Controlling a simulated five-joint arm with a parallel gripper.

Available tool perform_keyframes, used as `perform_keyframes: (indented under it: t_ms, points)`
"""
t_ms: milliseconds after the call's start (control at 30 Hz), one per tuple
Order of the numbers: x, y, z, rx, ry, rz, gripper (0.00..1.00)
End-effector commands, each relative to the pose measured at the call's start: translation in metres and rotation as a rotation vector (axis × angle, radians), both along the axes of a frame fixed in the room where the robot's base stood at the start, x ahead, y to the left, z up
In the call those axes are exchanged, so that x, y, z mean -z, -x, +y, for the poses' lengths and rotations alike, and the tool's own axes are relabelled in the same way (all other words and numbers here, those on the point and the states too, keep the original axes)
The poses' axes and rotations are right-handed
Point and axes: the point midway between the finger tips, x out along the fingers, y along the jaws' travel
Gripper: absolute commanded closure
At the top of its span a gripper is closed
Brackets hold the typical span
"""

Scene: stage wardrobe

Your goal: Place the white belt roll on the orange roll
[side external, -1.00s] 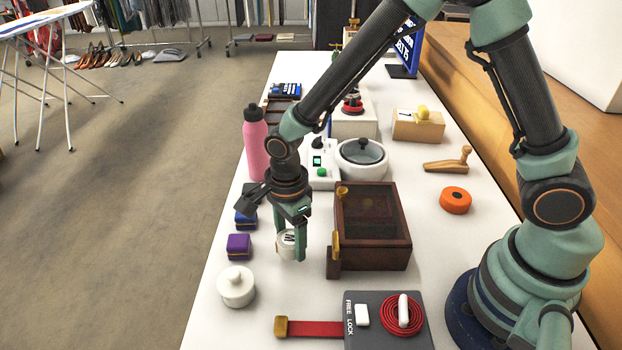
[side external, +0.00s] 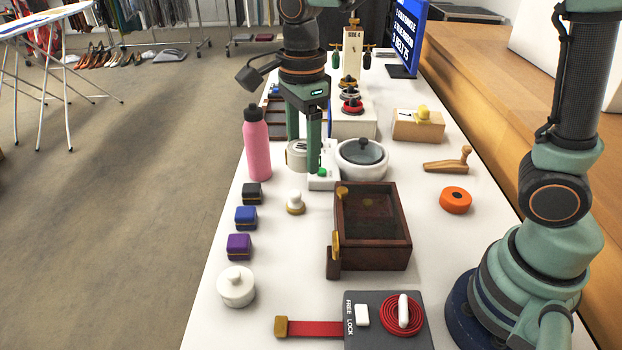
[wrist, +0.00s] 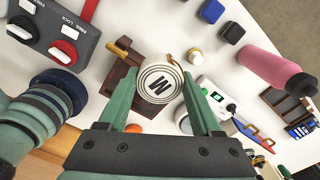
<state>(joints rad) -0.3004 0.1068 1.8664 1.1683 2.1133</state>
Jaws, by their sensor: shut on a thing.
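My gripper (side external: 304,152) is shut on the white belt roll (side external: 296,154) and holds it up above the table, left of the white pot. In the wrist view the white belt roll (wrist: 159,84) shows a "W" on its face between the two fingers. The orange roll (side external: 455,200) lies flat on the table at the right, between the dark wooden box and my base, with a dark centre. Only a sliver of the orange roll (wrist: 133,128) shows in the wrist view, below the held roll and partly hidden by my gripper.
A dark wooden box (side external: 399,255) stands mid-table. A white pot (side external: 362,170) with a glass lid is behind it, and a wooden peg piece (side external: 448,163) lies behind the orange roll. A pink bottle (side external: 257,150) stands at the left edge. Table around the orange roll is clear.

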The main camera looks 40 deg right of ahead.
Motion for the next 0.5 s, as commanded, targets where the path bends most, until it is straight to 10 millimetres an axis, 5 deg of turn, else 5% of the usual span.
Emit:
perform_keyframes:
  t_ms: [267,500]
  points:
    - [-0.011,0.005,-0.122,0.375,-0.001,-0.002,0.94]
    - [-0.018,0.039,-0.214,0.697,-0.001,-0.002,0.94]
